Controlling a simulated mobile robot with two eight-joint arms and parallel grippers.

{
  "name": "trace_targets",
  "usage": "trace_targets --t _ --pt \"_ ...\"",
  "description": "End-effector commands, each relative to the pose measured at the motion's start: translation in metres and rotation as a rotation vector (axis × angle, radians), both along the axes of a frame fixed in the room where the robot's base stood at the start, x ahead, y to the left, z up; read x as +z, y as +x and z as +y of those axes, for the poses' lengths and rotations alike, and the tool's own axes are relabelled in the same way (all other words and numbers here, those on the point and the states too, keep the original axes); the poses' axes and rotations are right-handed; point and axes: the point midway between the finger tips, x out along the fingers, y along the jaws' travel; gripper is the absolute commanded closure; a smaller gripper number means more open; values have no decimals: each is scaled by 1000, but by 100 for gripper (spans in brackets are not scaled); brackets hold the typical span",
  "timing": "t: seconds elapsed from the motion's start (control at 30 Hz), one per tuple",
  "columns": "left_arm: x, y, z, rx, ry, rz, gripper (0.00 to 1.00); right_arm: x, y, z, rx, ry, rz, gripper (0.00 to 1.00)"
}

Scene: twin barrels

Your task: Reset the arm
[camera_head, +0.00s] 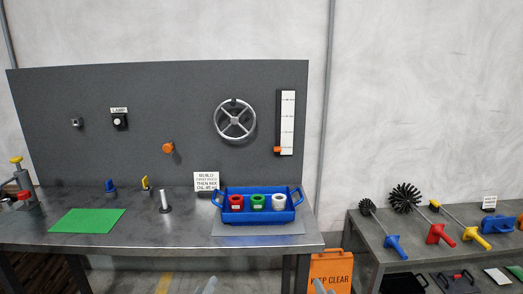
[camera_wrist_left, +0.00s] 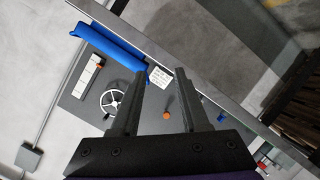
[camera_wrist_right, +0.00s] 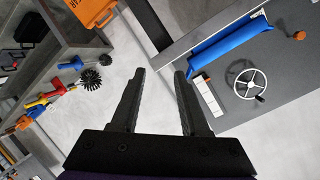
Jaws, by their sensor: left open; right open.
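My left gripper (camera_head: 210,286) shows only as a grey tip at the bottom edge of the head view. In the left wrist view its two dark fingers (camera_wrist_left: 160,75) are apart with nothing held between them. My right gripper (camera_head: 319,286) also shows only as a small tip at the bottom edge, right of the left one. In the right wrist view its fingers (camera_wrist_right: 159,76) are apart and empty. Both grippers are in front of the workbench (camera_head: 160,230), clear of the objects on it. Most of both arms is out of view.
A blue tray (camera_head: 259,217) with red, green and white ring-like parts stands on the bench. A green mat (camera_head: 87,222) lies left. A panel (camera_head: 180,120) behind carries a handwheel (camera_head: 235,134). An orange sign (camera_head: 331,270) stands between the bench and a side table (camera_head: 385,265) with brushes.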

Motion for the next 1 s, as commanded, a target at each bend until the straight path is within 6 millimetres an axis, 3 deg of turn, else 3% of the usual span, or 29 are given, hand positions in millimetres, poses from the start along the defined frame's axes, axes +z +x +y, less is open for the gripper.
trace_targets --t 0.3,0.5,0.6,1.0 --pt "-119 -164 16 -272 408 511 55 -116 -164 -16 243 -394 525 55" --pt "-176 -269 42 -416 590 812 55 -170 -268 -24 455 -549 801 55" --pt "-128 -273 42 -415 596 801 55 -122 -271 -24 456 -556 790 55" --pt "14 -265 41 -399 600 753 55 20 -263 -23 439 -562 742 55"
